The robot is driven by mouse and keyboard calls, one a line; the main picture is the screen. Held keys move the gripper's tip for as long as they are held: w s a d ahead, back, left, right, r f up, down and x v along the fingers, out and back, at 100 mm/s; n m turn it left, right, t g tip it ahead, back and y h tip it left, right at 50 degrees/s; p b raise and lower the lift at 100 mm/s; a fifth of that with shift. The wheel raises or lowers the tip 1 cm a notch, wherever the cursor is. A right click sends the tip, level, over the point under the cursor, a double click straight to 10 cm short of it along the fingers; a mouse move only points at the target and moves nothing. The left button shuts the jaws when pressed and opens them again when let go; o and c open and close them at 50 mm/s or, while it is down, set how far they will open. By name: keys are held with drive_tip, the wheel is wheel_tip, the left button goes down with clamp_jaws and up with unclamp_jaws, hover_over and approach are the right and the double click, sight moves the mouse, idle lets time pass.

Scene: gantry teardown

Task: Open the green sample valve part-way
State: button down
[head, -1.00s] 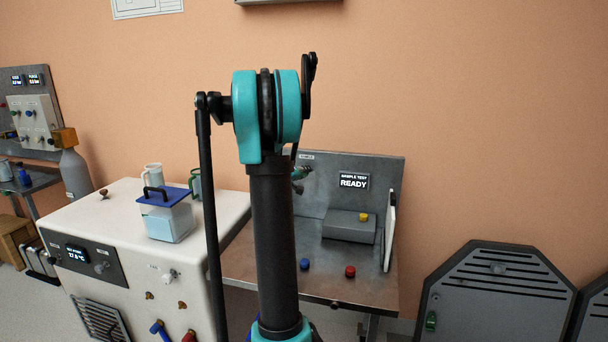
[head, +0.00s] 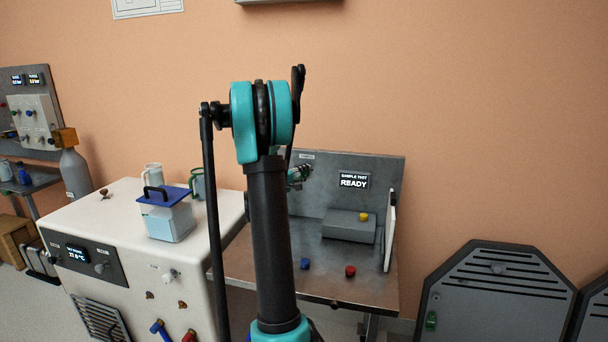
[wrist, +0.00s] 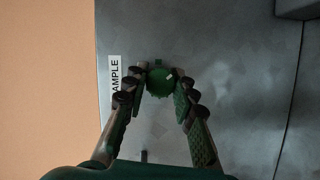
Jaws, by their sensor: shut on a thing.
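The green sample valve (wrist: 159,84) is a round green knob on the grey panel, beside a white label reading "AMPLE", in the wrist view. In the head view, my gripper (head: 299,174) is at the left part of the metal panel (head: 331,195), partly behind my arm. The valve itself cannot be made out there.
A display (head: 354,180) reads "SAMPLE TEST READY". A grey box (head: 348,228) with a yellow knob stands on the bench (head: 318,279), with a blue and a red knob in front. A white cabinet (head: 110,225) with a blue-lidded container (head: 167,220) stands at left.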

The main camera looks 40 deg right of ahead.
idle(0.4)
drive_tip(key=c, duration=1.2)
unclamp_jaws()
drive_tip(key=shift+a, duration=0.15)
drive_tip(key=v, duration=1.1)
drive_tip(key=shift+a, duration=0.4)
drive_tip(key=shift+s, duration=0.15)
drive_tip(key=s+a+f+y, duration=0.5)
drive_tip(key=s+a, duration=0.3)
drive_tip(key=a, duration=0.2)
drive_tip(key=s+a+f+m+y, duration=0.1)
drive_tip(key=s+a+f+y, duration=0.5)
drive_tip(key=a, duration=0.5)
drive_tip(key=s+a+f+g+y, duration=0.1)
drive_tip(key=s+a+f+y, duration=0.4)
drive_tip(key=s+a+f, duration=0.3)
drive_tip(key=s+a, duration=0.3)
drive_tip(key=shift+f+m, duration=0.35)
drive_tip(key=shift+m, duration=0.05)
